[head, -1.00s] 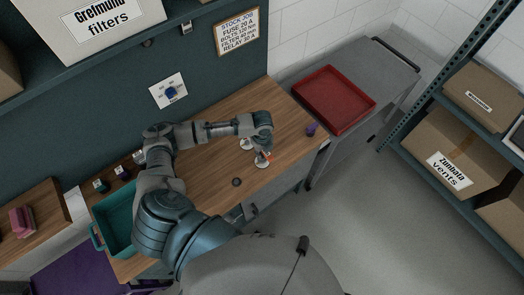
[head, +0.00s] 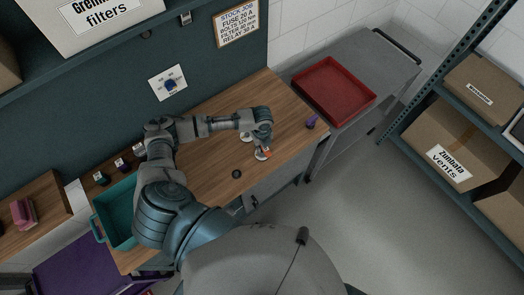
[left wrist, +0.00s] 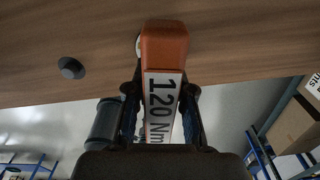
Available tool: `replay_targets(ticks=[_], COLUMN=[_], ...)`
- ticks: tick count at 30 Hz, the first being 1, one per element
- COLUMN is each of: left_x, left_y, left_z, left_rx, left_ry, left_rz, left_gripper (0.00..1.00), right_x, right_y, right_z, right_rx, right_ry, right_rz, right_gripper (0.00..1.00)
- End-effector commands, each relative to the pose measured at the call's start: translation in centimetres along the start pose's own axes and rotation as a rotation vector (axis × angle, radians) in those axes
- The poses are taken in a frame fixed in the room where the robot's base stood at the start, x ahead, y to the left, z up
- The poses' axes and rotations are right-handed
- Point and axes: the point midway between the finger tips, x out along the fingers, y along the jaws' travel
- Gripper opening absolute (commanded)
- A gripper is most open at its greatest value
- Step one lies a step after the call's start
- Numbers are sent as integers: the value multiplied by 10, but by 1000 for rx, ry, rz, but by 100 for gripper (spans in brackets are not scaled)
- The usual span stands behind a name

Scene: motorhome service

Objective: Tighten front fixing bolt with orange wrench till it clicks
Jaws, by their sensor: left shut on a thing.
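My left gripper (head: 262,142) is over the wooden worktop, shut on the orange wrench. In the left wrist view the wrench's orange head (left wrist: 164,48) and white "120 Nm" label (left wrist: 162,105) run up from between the fingers (left wrist: 160,112). In the head view only a small orange part (head: 267,152) shows under the gripper. Two pale round fittings (head: 246,137) (head: 262,156) are on the worktop by the gripper. The front fixing bolt cannot be made out clearly, and whether the wrench sits on it is hidden. My right gripper is not in view.
A dark round knob (head: 237,174) is on the worktop (head: 208,182) near its front edge. A purple item (head: 312,122) stands at the right end. A teal bin (head: 117,216) is at left.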

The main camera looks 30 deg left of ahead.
Motion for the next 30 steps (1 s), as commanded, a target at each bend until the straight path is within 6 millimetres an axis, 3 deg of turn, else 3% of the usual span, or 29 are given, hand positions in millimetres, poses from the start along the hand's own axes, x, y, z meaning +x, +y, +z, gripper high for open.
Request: replay_targets(ticks=[4, 16, 24, 30], left_x=[-1, -1, -1, 0], left_y=[-1, -1, -1, -1], left_z=[0, 0, 0, 0], left_rx=[192, 272, 631, 682], left_ry=[0, 0, 1, 1], left_rz=[-2, -2, -1, -2], left_gripper=[0, 0, 0, 0], right_x=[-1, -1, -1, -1], right_y=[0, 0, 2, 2], right_z=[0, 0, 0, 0], right_rx=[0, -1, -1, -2], right_ry=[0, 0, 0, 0], right_rz=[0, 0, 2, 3], right_gripper=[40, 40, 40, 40])
